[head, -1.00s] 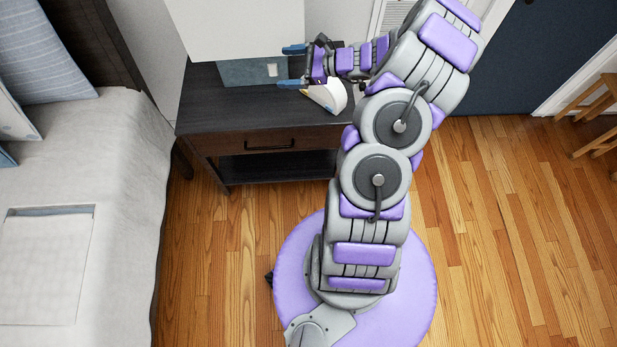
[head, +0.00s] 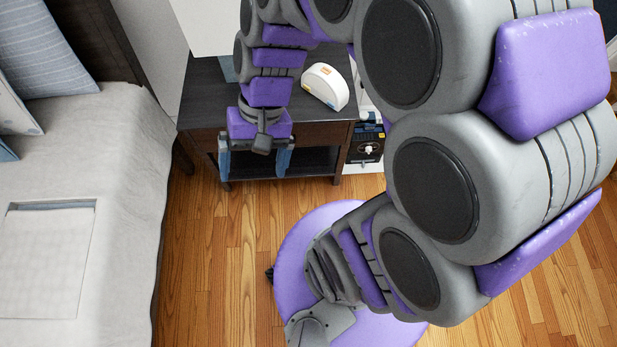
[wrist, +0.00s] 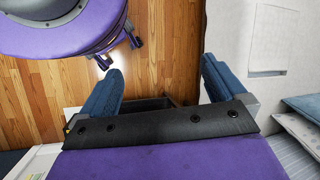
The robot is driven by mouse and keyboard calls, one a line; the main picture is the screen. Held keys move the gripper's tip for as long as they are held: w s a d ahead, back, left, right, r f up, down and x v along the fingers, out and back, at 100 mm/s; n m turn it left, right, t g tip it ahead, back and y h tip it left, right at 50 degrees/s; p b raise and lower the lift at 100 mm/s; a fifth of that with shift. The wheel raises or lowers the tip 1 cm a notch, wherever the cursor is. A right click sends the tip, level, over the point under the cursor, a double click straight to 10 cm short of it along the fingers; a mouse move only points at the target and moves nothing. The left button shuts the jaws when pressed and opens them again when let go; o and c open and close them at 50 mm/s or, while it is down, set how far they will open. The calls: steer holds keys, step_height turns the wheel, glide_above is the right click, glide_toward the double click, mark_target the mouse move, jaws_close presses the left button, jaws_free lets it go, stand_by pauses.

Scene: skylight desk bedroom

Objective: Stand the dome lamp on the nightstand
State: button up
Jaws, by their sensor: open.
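The dome lamp (head: 325,88) appears as a small white half-round body with an orange mark. It rests on the right part of the dark nightstand (head: 205,100), seemingly on its flat side with the curve up. My gripper (head: 254,158) points down in front of the nightstand's drawer face, left of the dome lamp and apart from it. Its two blue fingers are spread with nothing between them. In the wrist view the open gripper (wrist: 160,86) has wooden floor between its fingers, and the dome lamp is not visible there.
A large white shade (head: 205,25) stands at the back of the nightstand, partly behind my arm. The bed (head: 80,170) is at the left. A dark boxy thing (head: 366,140) shows right of the nightstand. Wooden floor (head: 215,260) in front is clear.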

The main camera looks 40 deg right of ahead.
steer(key=s+d+r+n+h, duration=0.1)
steer(key=s+d+n+h, duration=0.2)
steer(key=s, duration=0.6)
steer(key=d+h, duration=0.1)
steer(key=d, duration=0.1)
steer(key=shift+d+n+t+h, duration=0.3)
steer(key=shift+d+n+h, duration=0.05)
steer(key=shift+n+h, duration=0.05)
steer(key=shift+c, duration=0.3)
